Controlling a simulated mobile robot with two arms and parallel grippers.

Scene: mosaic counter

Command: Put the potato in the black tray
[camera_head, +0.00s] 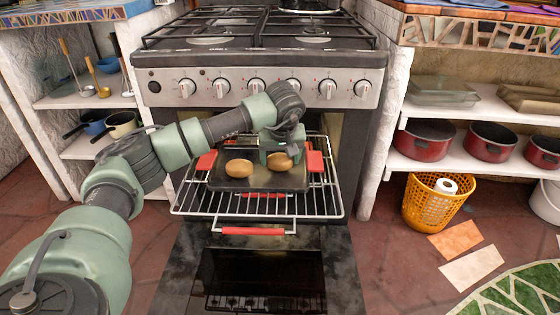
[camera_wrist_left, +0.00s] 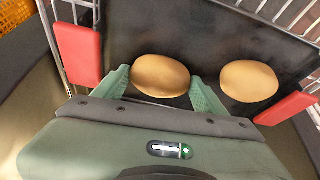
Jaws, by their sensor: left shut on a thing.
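My left gripper (camera_head: 279,158) reaches down over the black tray (camera_head: 258,184), which rests on the pulled-out oven rack. It is shut on a brown potato (camera_wrist_left: 160,76), with a green finger on each side; this potato also shows in the head view (camera_head: 279,162). I cannot tell whether it touches the tray or is just above it. A second potato (camera_head: 239,168) lies on the tray to the left; in the left wrist view it is at the right (camera_wrist_left: 249,81). My right gripper is not in view.
The wire oven rack (camera_head: 190,205) has a red front handle (camera_head: 252,231). The oven door (camera_head: 258,275) is open below. Red grips (camera_head: 315,161) flank the tray. The stove (camera_head: 258,75) is above; shelves with red pots (camera_head: 423,145) and a yellow basket (camera_head: 432,210) are at right.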

